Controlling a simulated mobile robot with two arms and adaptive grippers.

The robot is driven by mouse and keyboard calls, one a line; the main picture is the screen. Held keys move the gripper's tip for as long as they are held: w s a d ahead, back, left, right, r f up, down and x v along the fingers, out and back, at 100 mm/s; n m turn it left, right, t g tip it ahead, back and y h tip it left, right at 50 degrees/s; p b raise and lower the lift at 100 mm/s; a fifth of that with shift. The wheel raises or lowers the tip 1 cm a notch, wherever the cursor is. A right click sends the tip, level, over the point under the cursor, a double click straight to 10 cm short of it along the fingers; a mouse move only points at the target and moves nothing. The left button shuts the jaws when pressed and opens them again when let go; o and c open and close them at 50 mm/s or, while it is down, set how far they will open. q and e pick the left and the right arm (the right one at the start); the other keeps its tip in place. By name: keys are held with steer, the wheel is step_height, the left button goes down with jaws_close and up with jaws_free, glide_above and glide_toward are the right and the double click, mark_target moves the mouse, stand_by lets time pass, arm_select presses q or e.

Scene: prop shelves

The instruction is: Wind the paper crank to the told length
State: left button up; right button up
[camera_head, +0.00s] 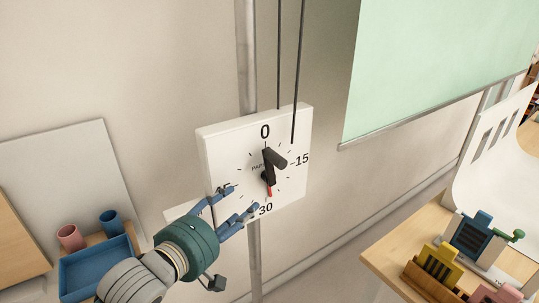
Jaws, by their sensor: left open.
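A white dial box (214,158) stands on a grey post, with its face marked 0 at the top, 15 at right and 30 at the bottom. The mark on the left side is partly hidden by my finger. A black crank (269,165) sits at the middle of the face, its handle up and to the right. A red pointer (269,191) points down, close to the 30. My left gripper (245,198) is open and empty at the lower left of the face, with its fingertips beside the pointer. I cannot tell whether it touches. My right gripper is out of view.
Two dark cords (298,60) run up from the box. A pale green sheet (440,60) hangs at upper right with a bar along its lower edge. A wooden table (385,262) with coloured props is at lower right. A blue tray (98,268) and two cups are at lower left.

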mark_target(273, 158)
arm_select(q)
steer(key=s+d+r+n+t+h, duration=0.1)
steer(key=s+d+r+n+h, duration=0.15)
steer(key=r, duration=0.75)
steer(key=shift+m+h, duration=0.35)
steer(key=shift+m, duration=0.1)
steer(key=p+x, duration=0.2)
steer(key=x, duration=0.8)
steer(key=shift+s+d+p, duration=0.1)
steer(key=shift+d+p, duration=0.05)
steer(key=shift+p, duration=0.15)
steer(key=shift+w+d+f, duration=0.1)
steer(key=shift+w+d, duration=0.2)
steer(key=shift+w, duration=0.15)
jaws_close()
